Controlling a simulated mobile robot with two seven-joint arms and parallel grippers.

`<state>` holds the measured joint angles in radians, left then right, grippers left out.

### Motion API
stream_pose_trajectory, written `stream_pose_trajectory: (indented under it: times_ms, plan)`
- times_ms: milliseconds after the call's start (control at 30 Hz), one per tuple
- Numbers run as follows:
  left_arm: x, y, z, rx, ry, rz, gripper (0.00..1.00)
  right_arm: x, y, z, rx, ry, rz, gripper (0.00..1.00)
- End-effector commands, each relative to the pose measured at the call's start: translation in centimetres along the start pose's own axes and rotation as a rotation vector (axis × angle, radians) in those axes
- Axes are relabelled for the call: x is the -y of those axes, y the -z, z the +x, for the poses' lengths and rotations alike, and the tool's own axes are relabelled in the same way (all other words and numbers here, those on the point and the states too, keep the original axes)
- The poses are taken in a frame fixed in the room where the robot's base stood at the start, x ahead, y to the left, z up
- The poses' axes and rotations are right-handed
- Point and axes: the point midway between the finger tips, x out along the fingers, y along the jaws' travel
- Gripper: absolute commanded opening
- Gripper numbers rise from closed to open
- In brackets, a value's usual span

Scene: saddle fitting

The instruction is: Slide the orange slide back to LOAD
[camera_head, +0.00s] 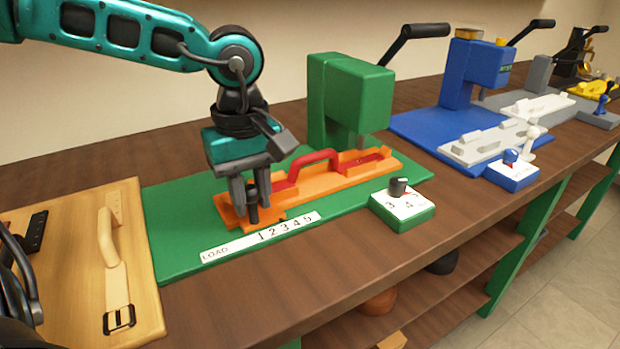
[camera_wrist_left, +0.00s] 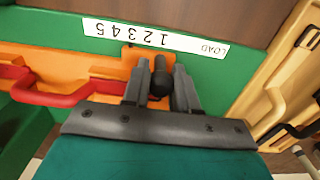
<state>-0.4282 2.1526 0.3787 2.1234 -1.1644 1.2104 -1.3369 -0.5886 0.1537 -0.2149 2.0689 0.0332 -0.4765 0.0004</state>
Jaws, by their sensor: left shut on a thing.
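The orange slide (camera_head: 327,184) lies along the green base plate (camera_head: 172,230) of the green press. A red handle piece (camera_head: 313,158) lies in it. My left gripper (camera_head: 252,212) is shut on the slide's dark upright knob (camera_wrist_left: 161,76) at the slide's left end. In the left wrist view the orange slide (camera_wrist_left: 108,68) runs left from the knob. The white scale strip (camera_head: 262,236) reads LOAD at its left end, then 1 to 5. The slide's left end is between LOAD and the numbers. My right gripper is not in view.
The green press head (camera_head: 357,95) stands over the slide's right part. A green dial box (camera_head: 402,207) sits at the front edge. A wooden board (camera_head: 140,250) with a tan strap and buckle lies left. A blue press (camera_head: 474,72) stands right.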

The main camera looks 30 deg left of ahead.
Motion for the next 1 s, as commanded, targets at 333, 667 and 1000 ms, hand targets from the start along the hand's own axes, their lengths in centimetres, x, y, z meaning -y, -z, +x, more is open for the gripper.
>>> stream_pose_trajectory:
  times_ms: [333,667,1000]
  plan:
    - [1.5,0.0,0.0,0.000,0.003,0.000,0.10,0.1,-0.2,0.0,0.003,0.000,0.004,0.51]
    - [1.7,0.0,0.0,0.001,-0.001,-0.001,0.10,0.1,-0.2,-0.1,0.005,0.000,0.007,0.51]
    - [3.2,0.0,-0.1,0.000,0.001,-0.001,0.10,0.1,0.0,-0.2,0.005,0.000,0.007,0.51]
